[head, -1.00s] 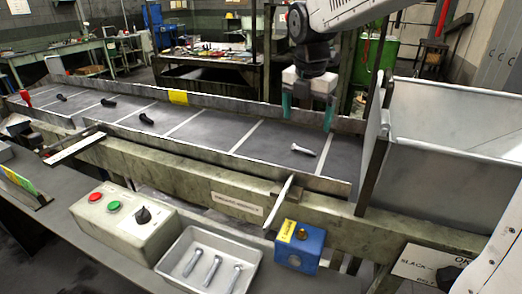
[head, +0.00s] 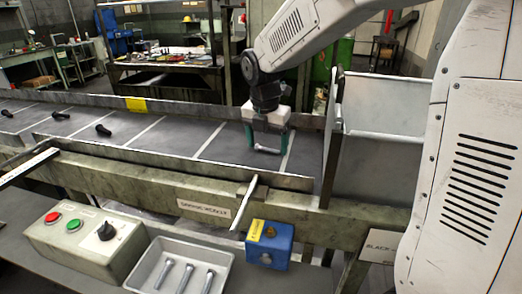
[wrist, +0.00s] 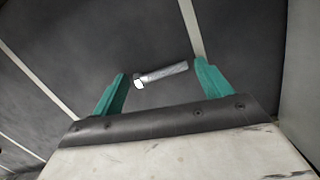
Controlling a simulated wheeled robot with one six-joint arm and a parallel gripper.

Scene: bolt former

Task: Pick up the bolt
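A silver bolt (head: 267,149) lies on the grey belt (head: 220,145), near its right end and beside a white cross line. In the wrist view the bolt (wrist: 162,74) lies across the space between the fingertips, its head to the left. My gripper (head: 267,138) is low over the belt, its green fingers on either side of the bolt. In the wrist view my gripper (wrist: 160,70) is open, with a small gap at each end of the bolt. I cannot tell how high the fingertips are above the belt.
Low rails edge the belt. A grey bin (head: 383,110) stands at its right end. Dark bolts (head: 103,129) lie farther left on the belt. In front are a button box (head: 85,240), a tray (head: 150,250) with silver bolts, and a blue block (head: 270,245).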

